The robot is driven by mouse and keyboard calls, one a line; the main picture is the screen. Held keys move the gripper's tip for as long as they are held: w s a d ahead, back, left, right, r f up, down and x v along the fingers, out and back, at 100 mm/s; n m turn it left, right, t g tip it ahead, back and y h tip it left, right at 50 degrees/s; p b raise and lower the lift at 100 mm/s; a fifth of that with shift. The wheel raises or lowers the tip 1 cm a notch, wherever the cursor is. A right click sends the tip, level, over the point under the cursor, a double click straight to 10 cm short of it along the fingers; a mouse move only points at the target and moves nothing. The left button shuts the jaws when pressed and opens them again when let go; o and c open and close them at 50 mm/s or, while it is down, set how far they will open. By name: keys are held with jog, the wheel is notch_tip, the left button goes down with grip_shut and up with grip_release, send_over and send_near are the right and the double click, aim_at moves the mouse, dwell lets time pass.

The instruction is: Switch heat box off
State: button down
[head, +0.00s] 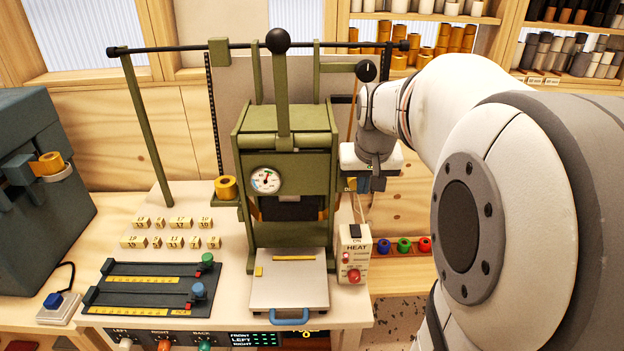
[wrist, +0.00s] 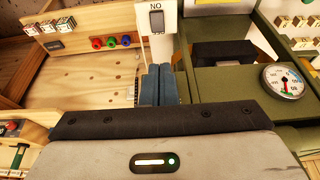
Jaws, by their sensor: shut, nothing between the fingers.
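The heat box (head: 354,258) is a narrow white box labelled HEAT at the right of the green press. In the wrist view the dark switch (wrist: 157,21) shows at the top centre, with the lettering upside down. My gripper (head: 371,186) is above the heat box in the head view, apart from it. In the wrist view its blue-grey fingers (wrist: 161,70) are together and empty, pointing toward the box. The box's lower part is out of the wrist view.
The green press (head: 285,165) with a dial gauge (head: 266,180) stands close left of the heat box. Blue, green and red rings (head: 404,245) sit on a ledge to its right. A white plate (head: 289,282) lies in front of the press. Yellow number blocks (head: 170,222) lie at left.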

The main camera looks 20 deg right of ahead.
aim_at(353, 226)
jog(key=x, duration=0.4)
jog(key=p+x, duration=0.1)
jog(key=x, duration=0.9)
jog(key=shift+s+a+f, duration=0.15)
jog(key=shift+s+a, duration=0.1)
jog(key=shift+s, duration=0.1)
